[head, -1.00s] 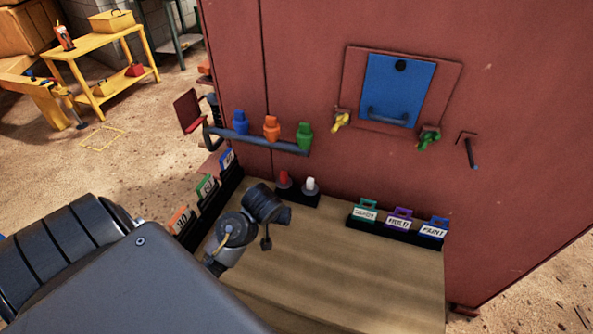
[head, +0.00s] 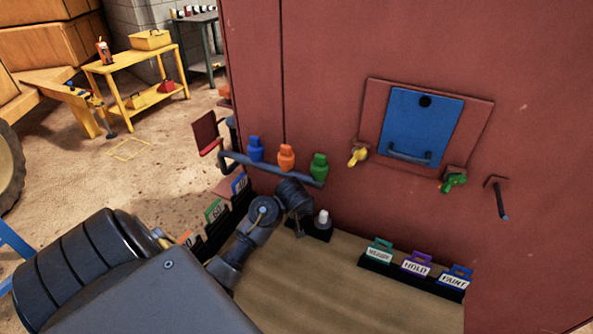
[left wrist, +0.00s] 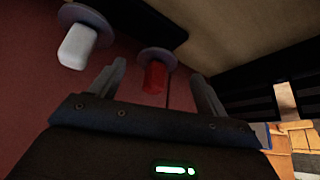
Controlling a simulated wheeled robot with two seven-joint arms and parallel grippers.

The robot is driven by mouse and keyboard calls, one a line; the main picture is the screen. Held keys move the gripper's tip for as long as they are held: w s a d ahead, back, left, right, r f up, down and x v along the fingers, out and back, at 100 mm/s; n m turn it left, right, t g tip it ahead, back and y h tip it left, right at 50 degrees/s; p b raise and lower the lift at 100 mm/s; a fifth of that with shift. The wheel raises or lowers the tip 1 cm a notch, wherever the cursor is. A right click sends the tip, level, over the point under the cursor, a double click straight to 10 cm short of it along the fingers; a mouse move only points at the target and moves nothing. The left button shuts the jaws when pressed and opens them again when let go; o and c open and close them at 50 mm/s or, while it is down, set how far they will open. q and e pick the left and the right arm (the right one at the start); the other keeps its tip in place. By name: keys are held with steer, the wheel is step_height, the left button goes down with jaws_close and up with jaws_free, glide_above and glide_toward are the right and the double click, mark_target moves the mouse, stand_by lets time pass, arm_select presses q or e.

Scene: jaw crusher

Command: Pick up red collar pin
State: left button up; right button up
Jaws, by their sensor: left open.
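The red collar pin (left wrist: 154,77) has a round grey collar and shows in the left wrist view between the two fingers of my left gripper (left wrist: 157,85), a little beyond them. The fingers are open and nothing is held; I cannot tell whether they reach around the pin. In the head view my left gripper (head: 298,222) is at the pin holder (head: 322,235) and hides the red pin. A white collar pin (head: 323,218) stands beside it; it also shows in the left wrist view (left wrist: 77,46), outside the fingers. My right gripper is not in view.
Blue, orange and green knobs (head: 286,157) sit on a rail just above the gripper. Labelled tags (head: 416,264) stand in a rack to the right, others (head: 214,211) to the left. The wooden top (head: 325,290) between is clear. The red machine wall (head: 330,60) rises behind.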

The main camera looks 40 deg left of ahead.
arm_select(q)
steer(key=x, duration=0.4)
steer(key=shift+w+f+b, duration=0.2)
steer(key=shift+f+b, duration=0.1)
steer(key=shift+b, duration=0.1)
steer(key=shift+w+f, duration=0.1)
steer(key=shift+f, duration=0.15)
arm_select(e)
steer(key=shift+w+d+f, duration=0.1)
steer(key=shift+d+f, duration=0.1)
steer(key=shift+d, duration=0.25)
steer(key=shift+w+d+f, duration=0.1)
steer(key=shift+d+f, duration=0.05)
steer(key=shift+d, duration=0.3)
arm_select(q)
steer(key=shift+c, duration=0.4)
steer(key=c, duration=1.4)
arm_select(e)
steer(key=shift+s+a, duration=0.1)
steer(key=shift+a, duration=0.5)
